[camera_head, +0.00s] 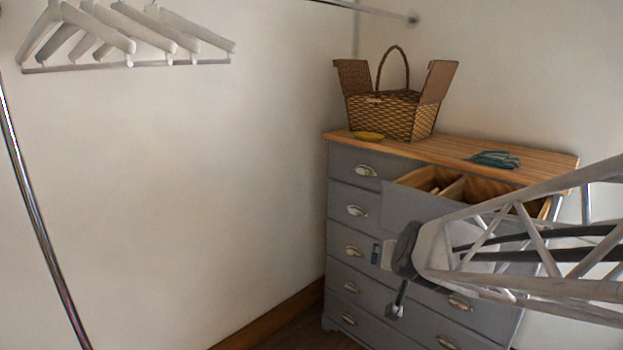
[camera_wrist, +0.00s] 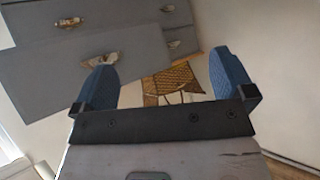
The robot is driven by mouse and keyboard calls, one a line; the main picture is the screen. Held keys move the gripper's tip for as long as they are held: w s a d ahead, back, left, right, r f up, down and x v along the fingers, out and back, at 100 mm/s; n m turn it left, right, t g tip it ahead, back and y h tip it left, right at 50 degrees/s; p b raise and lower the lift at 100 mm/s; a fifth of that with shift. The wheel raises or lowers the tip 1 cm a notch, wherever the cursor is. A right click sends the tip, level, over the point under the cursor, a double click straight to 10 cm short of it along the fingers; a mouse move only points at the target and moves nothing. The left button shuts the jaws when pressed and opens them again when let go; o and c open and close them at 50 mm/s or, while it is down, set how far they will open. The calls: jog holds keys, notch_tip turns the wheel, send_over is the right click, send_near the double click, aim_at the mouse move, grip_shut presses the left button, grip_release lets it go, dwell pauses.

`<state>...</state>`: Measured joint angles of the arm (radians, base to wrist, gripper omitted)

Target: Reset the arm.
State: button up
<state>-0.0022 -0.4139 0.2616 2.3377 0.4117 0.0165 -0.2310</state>
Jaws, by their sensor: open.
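My gripper (camera_head: 388,281) hangs in front of the grey chest of drawers (camera_head: 345,190) in the head view, at the end of my arm, which reaches in from the right. In the wrist view its two blue fingers (camera_wrist: 165,82) stand wide apart. Nothing is held between them. The wicker basket (camera_wrist: 168,78) shows in the gap, farther off. One upper drawer (camera_head: 400,205) of the chest is pulled out, showing wooden dividers inside. My arm hides part of the chest's right side.
On the wooden top (camera_head: 450,150) stand the open-lidded wicker basket (camera_head: 395,115), a small yellow item (camera_head: 368,136) and a teal item (camera_head: 494,159). White hangers (camera_head: 120,40) hang at upper left near a metal pole (camera_head: 40,210). The space left of the chest looks clear.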

jog(key=s+f+n+g, duration=0.1)
jog(key=s+g, duration=0.7)
jog(key=s, duration=1.6)
jog(key=shift+s+d+n, duration=0.3)
jog(key=shift+s+n, duration=0.05)
jog(key=shift+n, duration=0.05)
